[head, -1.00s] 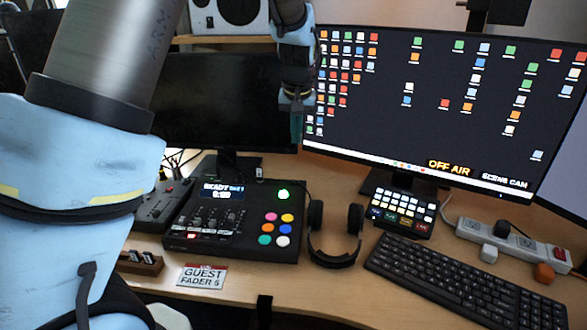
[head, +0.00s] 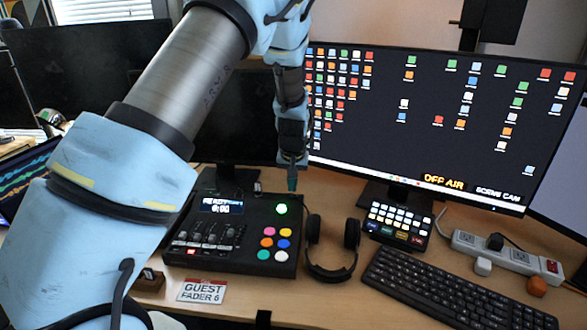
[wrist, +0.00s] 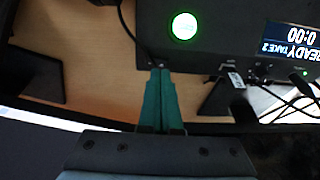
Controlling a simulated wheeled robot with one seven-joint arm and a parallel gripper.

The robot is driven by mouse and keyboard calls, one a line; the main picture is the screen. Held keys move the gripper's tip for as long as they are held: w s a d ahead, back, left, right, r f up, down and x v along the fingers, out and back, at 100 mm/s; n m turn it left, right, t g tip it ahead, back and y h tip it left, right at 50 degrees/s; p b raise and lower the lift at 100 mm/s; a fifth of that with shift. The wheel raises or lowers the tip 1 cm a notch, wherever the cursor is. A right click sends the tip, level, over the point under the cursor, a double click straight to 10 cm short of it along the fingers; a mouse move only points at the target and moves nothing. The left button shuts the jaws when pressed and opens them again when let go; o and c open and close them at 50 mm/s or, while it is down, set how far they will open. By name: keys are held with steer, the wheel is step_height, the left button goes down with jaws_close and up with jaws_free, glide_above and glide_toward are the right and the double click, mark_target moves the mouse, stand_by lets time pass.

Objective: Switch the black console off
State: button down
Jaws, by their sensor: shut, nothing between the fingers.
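The black console (head: 205,262) sits on the desk, with faders, coloured buttons and a small screen (head: 222,206) reading "READY" and "0:00". A round green button (head: 282,209) glows at its upper right corner; it also shows lit in the wrist view (wrist: 184,26). My gripper (head: 292,184) points down just behind that corner, above the console's rear edge. In the wrist view my gripper's green fingers (wrist: 160,72) are together and empty, their tips near the console's rear edge. I cannot tell whether they touch it. Cables leave the rear of the console.
Headphones (head: 332,250) lie right of the console. A lit button pad (head: 398,222), a keyboard (head: 445,285) and a power strip (head: 505,255) stand further right. A "GUEST FADER 6" card (head: 202,291) lies in front.

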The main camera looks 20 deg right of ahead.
steer(key=shift+a+f, duration=0.1)
steer(key=shift+f, duration=0.5)
